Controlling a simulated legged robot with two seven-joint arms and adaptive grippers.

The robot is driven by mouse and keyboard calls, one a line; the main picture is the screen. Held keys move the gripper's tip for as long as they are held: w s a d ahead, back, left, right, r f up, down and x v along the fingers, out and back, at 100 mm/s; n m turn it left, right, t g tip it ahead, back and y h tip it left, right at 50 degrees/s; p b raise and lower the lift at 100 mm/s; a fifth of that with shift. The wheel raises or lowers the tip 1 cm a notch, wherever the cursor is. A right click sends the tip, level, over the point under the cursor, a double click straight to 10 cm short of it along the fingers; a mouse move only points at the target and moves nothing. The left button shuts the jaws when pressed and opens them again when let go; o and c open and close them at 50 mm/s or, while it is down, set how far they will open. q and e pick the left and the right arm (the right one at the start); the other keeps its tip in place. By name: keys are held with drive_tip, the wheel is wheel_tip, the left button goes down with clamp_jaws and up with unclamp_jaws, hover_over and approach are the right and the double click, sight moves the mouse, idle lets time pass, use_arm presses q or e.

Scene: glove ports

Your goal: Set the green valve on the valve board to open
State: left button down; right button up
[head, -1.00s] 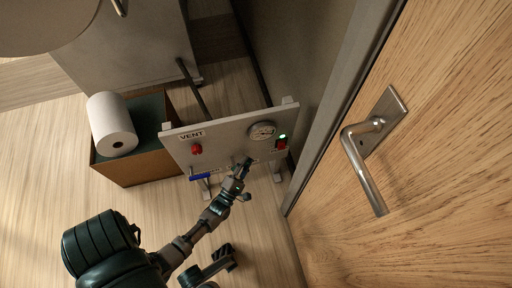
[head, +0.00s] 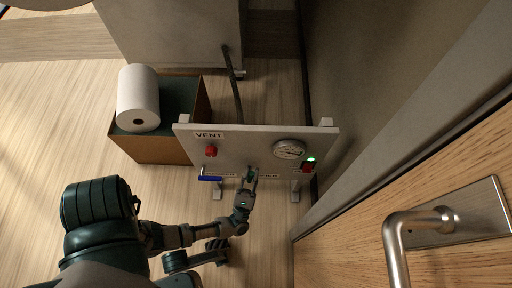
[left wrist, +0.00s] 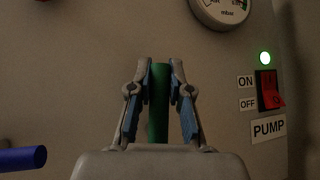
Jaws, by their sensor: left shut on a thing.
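The valve board (head: 250,137) is a pale upright panel in the middle of the head view. The green valve's handle (left wrist: 158,105) is a green bar pointing toward the wrist camera. It shows only as a small dark green bit in the head view (head: 251,171). My left gripper (left wrist: 159,72) is shut on this handle, one finger on each side; it meets the board's lower middle in the head view (head: 248,180). The handle's lower end is hidden behind my gripper's body. My right gripper is not in view.
A blue handle (head: 210,179) is left of my gripper, below a red knob (head: 211,151). A gauge (head: 289,149) and the red PUMP switch (left wrist: 269,90) are to the right. A carton with a paper roll (head: 138,98) stands behind. A door lever (head: 400,245) is at lower right.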

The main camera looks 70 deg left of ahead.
use_arm(q)
drive_tip(key=n, duration=0.1)
drive_tip(key=s+n+g+y, duration=0.1)
drive_tip(key=shift+f+n+g+y, duration=0.3)
drive_tip(key=shift+f, duration=0.05)
drive_tip(key=shift+n, duration=0.3)
drive_tip(key=shift+g+y, duration=0.3)
drive_tip(key=c, duration=1.1)
unclamp_jaws()
drive_tip(key=shift+r, duration=0.15)
drive_tip(key=shift+v, duration=6.05)
